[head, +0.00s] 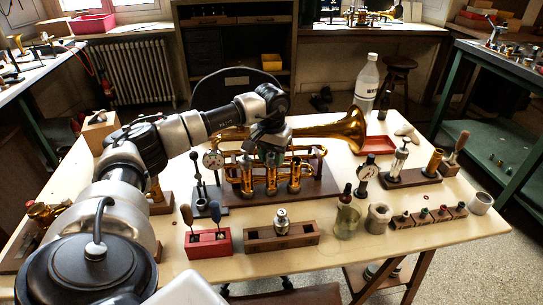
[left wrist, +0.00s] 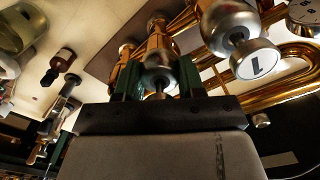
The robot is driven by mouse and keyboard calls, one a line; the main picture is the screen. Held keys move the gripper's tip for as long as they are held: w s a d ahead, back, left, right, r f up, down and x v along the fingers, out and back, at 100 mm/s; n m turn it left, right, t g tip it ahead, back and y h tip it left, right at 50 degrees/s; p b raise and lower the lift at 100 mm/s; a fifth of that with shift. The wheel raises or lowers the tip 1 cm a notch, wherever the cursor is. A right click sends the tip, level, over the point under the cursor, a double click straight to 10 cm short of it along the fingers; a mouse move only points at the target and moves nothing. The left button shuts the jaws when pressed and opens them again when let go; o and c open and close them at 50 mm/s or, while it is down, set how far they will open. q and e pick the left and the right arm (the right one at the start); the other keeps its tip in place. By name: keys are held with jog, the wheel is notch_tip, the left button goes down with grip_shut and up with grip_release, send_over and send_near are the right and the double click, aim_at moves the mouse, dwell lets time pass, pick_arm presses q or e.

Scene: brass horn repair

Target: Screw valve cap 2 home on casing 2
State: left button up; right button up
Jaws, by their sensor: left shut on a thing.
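The brass horn (head: 342,128) lies across the middle of the table, above a wooden base, with its bell to the right. Its upright valve casings (head: 270,180) stand in a row at the front. My left gripper (head: 271,158) is over the middle casing, pointing down. In the left wrist view its dark green fingers (left wrist: 160,84) are shut on a silvery cap (left wrist: 160,77), valve cap 2, in line with the brass casing 2 (left wrist: 160,45). I cannot tell how far its thread is engaged. A silver button marked 1 (left wrist: 256,62) stands beside it. My right gripper is not in view.
A dial gauge (head: 213,160) stands close left of the horn. In front are a red block with wooden-handled tools (head: 208,243) and a wooden tray (head: 282,237). A glass beaker (head: 346,222) and a rack of small parts (head: 429,216) stand front right.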

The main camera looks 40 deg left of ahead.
pick_arm(q)
jog(key=o, duration=0.6)
jog(key=shift+m, duration=0.5)
jog(key=o, duration=0.5)
jog(key=shift+r, duration=0.1)
notch_tip(320, 180, up, 11)
jog(key=shift+f, duration=0.15)
jog(key=shift+f, duration=0.1)
